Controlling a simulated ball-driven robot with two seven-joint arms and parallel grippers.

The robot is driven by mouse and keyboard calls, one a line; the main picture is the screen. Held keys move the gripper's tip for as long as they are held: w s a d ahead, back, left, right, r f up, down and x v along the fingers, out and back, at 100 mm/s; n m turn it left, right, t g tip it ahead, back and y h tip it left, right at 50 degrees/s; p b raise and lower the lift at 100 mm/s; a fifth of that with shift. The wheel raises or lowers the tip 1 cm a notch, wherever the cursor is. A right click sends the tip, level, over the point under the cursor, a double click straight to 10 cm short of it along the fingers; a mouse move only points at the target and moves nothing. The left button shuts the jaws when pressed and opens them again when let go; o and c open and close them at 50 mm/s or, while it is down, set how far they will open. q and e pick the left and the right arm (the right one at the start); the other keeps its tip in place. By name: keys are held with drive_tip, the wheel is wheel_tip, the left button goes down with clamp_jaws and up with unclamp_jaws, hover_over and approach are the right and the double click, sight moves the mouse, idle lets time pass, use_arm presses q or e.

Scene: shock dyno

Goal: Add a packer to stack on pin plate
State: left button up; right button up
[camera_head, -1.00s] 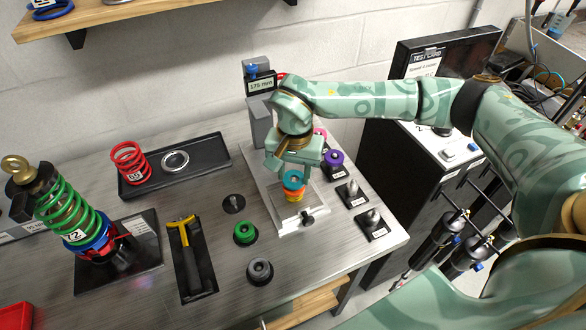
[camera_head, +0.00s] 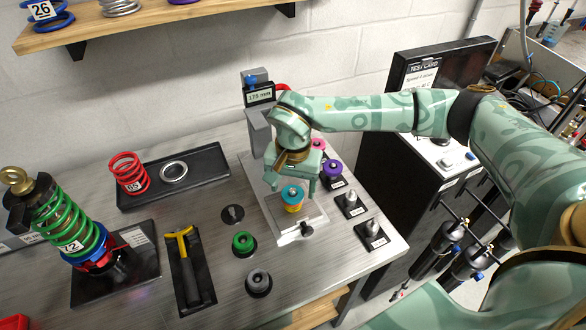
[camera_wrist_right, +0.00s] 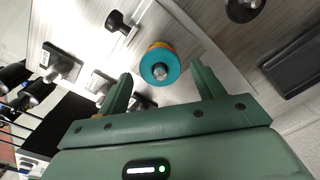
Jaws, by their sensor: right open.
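Nothing is held. My left gripper is out of view.
Green (camera_head: 244,242), grey (camera_head: 258,282), purple (camera_head: 331,168) and pink (camera_head: 318,145) packers sit around the plate. Bare posts (camera_head: 350,204) stand to the right. A 175 mm display (camera_head: 260,95) stands behind.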

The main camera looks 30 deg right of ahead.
wheel_tip(320, 180, up, 16)
drive_tip(key=p, duration=0.2)
